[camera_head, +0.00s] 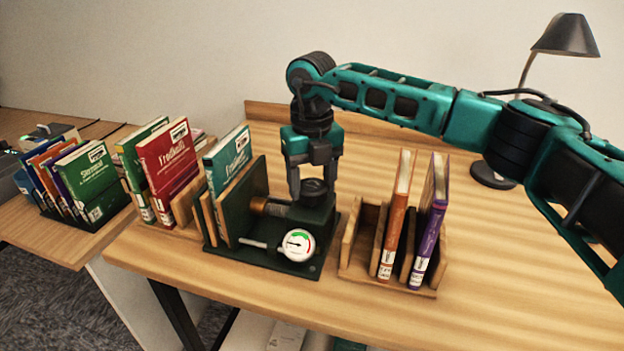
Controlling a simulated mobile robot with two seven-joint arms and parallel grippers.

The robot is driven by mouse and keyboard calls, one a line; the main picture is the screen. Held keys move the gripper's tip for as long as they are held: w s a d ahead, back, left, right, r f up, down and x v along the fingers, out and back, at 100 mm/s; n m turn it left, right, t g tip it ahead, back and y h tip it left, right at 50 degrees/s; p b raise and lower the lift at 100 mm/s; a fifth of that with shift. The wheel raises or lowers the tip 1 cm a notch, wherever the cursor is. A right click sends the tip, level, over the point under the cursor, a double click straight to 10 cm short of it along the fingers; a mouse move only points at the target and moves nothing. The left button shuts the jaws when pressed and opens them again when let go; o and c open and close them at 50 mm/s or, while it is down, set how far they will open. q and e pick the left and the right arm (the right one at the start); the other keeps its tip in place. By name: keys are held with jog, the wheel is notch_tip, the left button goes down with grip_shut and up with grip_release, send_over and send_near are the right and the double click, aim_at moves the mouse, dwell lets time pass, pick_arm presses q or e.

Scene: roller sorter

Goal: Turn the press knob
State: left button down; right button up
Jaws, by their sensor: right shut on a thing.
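The dark green book press (283,264) stands in the middle of the wooden table, with a round dial gauge (298,245) on its front. A green book (228,160) stands between wooden boards at the press's left plate. The dark press knob (314,190) is on top of the right block. My right gripper (313,188) points straight down over the knob, its fingers shut on it; the fingers partly hide it. My left gripper is not in view.
A wooden rack (355,262) with an orange book (396,215) and a purple book (430,222) stands right of the press. Red (166,160) and green books stand left. A black lamp (566,36) is at the back right. The front right of the table is clear.

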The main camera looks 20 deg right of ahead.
aim_at(312, 185)
jog(key=shift+r+m, duration=0.1)
jog(key=shift+m, duration=0.2)
jog(key=o, duration=1.1)
jog(key=shift+c, duration=0.2)
notch_tip(312, 185, up, 13)
